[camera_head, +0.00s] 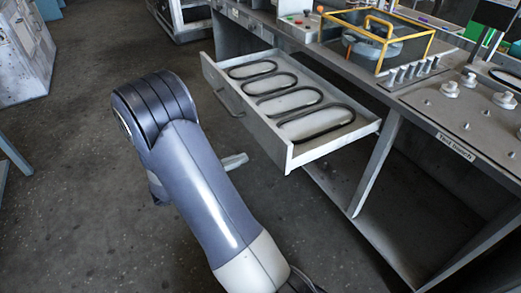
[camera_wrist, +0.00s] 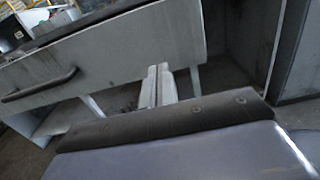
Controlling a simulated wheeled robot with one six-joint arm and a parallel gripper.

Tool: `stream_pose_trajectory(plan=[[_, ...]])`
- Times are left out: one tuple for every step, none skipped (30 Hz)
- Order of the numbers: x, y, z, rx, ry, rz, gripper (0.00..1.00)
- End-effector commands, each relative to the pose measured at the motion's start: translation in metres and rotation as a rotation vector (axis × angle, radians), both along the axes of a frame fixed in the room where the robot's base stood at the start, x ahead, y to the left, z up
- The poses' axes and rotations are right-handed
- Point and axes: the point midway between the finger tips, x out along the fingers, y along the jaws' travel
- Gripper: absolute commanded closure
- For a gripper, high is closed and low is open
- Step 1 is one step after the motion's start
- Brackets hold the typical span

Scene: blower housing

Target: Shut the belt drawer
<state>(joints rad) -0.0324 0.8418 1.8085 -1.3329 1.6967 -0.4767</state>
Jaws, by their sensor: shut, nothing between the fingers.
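The belt drawer (camera_head: 330,152) is pulled out from under the workbench, with several black belts (camera_head: 290,98) lying flat in it. Its grey front with a dark bar handle (camera_head: 229,104) faces my arm. In the wrist view the drawer front (camera_wrist: 130,48) fills the upper left, its handle (camera_wrist: 40,85) to the left of my fingers. My gripper (camera_wrist: 158,68) is shut and empty, its tips showing at the front's lower edge, right of the handle. In the head view only a pale end of my gripper (camera_head: 240,159) shows past my arm. Whether it touches the drawer is unclear.
The workbench (camera_head: 440,98) carries a yellow-framed box (camera_head: 378,40) and several metal fittings. A slanted bench leg (camera_head: 375,165) stands beside the drawer. Grey cabinets (camera_head: 25,55) stand at far left. The dark floor (camera_head: 75,200) left of my arm is clear.

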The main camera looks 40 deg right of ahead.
Motion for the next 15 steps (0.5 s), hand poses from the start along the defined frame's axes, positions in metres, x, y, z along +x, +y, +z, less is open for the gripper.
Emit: stream_pose_trajectory(plan=[[-0.004, -0.011, -0.001, 0.001, 0.0, -0.005, 1.0], [-0.005, -0.017, -0.001, 0.0, 0.0, -0.006, 1.0], [-0.007, -0.025, 0.0, 0.0, -0.001, -0.005, 1.0], [-0.008, -0.03, -0.001, 0.001, -0.001, -0.005, 1.0], [-0.009, -0.036, -0.001, 0.001, -0.001, -0.005, 1.0], [-0.011, -0.042, -0.001, 0.0, 0.0, -0.005, 1.0], [-0.012, -0.047, -0.001, 0.0, 0.0, -0.005, 1.0], [-0.013, -0.052, -0.001, 0.001, 0.0, -0.004, 1.0], [-0.015, -0.057, -0.001, 0.001, 0.0, -0.004, 1.0], [-0.016, -0.06, -0.001, 0.001, 0.0, -0.003, 1.0], [-0.016, -0.064, -0.001, 0.001, 0.0, -0.003, 1.0], [-0.017, -0.067, -0.001, 0.001, 0.0, -0.003, 1.0], [-0.017, -0.069, -0.001, 0.001, 0.0, -0.003, 1.0], [-0.018, -0.072, 0.0, 0.001, 0.0, -0.002, 1.0], [-0.018, -0.074, 0.0, 0.001, 0.0, -0.001, 1.0]])
